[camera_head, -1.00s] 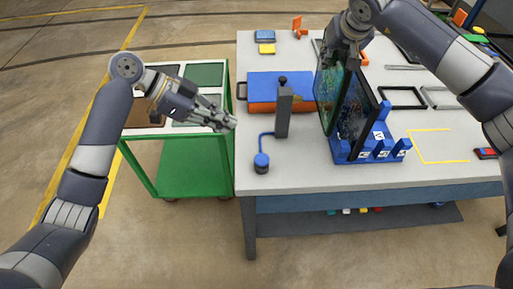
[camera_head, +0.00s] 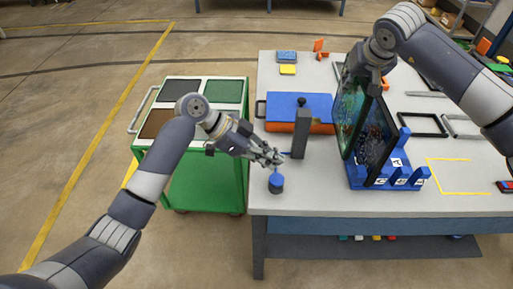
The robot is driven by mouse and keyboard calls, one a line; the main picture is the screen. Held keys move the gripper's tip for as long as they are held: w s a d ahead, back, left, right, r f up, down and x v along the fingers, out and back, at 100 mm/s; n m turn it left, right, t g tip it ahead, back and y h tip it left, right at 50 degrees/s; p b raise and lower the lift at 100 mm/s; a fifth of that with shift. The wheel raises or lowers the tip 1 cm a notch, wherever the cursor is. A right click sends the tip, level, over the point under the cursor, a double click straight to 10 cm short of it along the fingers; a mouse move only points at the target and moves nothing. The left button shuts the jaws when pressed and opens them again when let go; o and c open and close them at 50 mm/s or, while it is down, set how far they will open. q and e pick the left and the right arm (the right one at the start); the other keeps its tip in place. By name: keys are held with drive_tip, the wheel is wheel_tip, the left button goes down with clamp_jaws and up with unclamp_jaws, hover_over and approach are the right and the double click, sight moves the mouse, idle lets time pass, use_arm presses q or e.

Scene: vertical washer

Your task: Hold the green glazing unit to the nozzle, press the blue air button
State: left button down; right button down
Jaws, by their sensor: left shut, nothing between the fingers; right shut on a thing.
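The blue air button (camera_head: 276,181) is a round blue cap on a dark base at the table's front left edge. My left gripper (camera_head: 277,159) is shut and empty, just above and behind the button; I cannot tell if they touch. The nozzle (camera_head: 300,135) is on a grey upright post with a dark top, behind the button. The green glazing unit (camera_head: 350,108) is a dark-framed, green-tinted pane standing upright right of the nozzle, apart from it. My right gripper (camera_head: 366,80) is shut on its top edge; the fingertips are partly hidden.
A blue rack (camera_head: 400,176) with lettered slots holds another dark-framed pane (camera_head: 379,146) close beside the green unit. A blue and orange case (camera_head: 283,107) lies behind the nozzle. A green cart (camera_head: 207,177) stands left of the table. Empty frames (camera_head: 423,123) lie at right.

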sight(276, 178)
use_arm(q)
drive_tip(key=shift+s+d+f, duration=0.1)
drive_tip(key=shift+d+f, duration=0.05)
drive_tip(key=shift+f, duration=0.9)
drive_tip(key=shift+d+f, duration=0.1)
drive_tip(key=shift+f, duration=0.9)
drive_tip(key=shift+f, duration=0.95)
drive_tip(key=shift+s+a+f, duration=0.1)
drive_tip(key=shift+s+f, duration=0.1)
drive_tip(key=shift+f, duration=0.1)
idle(0.7)
drive_tip(key=r, duration=0.4)
drive_tip(key=shift+w+a, duration=0.1)
drive_tip(key=shift+w, duration=0.2)
drive_tip(key=v, duration=1)
drive_tip(key=shift+r, duration=0.4)
